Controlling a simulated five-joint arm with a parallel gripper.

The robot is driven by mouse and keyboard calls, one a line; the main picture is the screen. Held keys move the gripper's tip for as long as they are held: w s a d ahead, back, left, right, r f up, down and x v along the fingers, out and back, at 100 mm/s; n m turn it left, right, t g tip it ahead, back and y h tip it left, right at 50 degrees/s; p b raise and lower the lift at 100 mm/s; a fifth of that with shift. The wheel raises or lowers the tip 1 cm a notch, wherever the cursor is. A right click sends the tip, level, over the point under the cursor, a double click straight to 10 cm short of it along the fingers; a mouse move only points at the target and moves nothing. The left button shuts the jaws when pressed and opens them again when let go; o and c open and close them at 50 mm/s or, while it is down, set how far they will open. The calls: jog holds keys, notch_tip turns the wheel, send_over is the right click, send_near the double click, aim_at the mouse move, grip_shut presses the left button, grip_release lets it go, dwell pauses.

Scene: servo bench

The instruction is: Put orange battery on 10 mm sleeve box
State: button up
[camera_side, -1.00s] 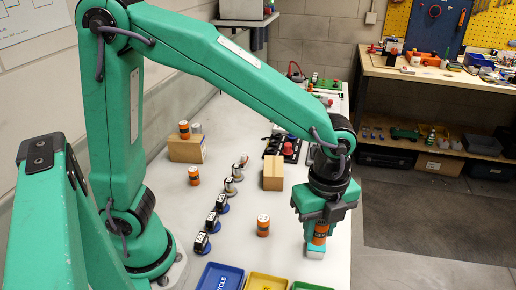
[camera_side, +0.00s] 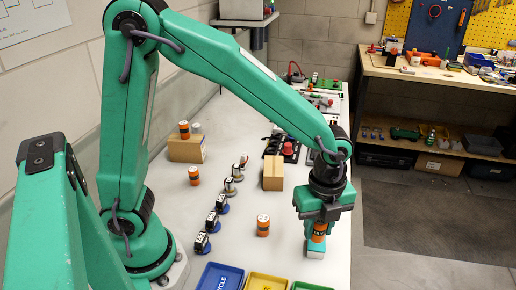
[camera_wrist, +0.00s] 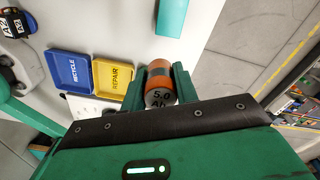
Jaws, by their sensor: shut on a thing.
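My gripper (camera_side: 318,226) is shut on an orange battery (camera_side: 319,232), at the right side of the bench. Two cardboard boxes stand farther back: one (camera_side: 273,183) at the middle with a bare top, and one (camera_side: 186,150) at the left carrying an orange battery and a silver cylinder. No label is readable on either box.
Other orange batteries stand on the bench, one (camera_side: 263,226) left of my gripper and one (camera_side: 194,176) near the left box. A row of small dark servos (camera_side: 212,222) lies between. Blue (camera_side: 220,277) and yellow (camera_side: 266,282) trays are at the front edge.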

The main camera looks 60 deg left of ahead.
jog(key=w+a+f, duration=0.1)
jog(key=w, duration=0.1)
jog(key=w+a+f, duration=0.2)
jog(key=shift+w+a+f, duration=0.15)
jog(key=shift+a, duration=0.1)
jog(key=shift+f, duration=2)
jog(key=shift+f, duration=0.1)
jog(key=o, duration=1)
jog(key=shift+o, duration=0.2)
notch_tip(320, 180, up, 12)
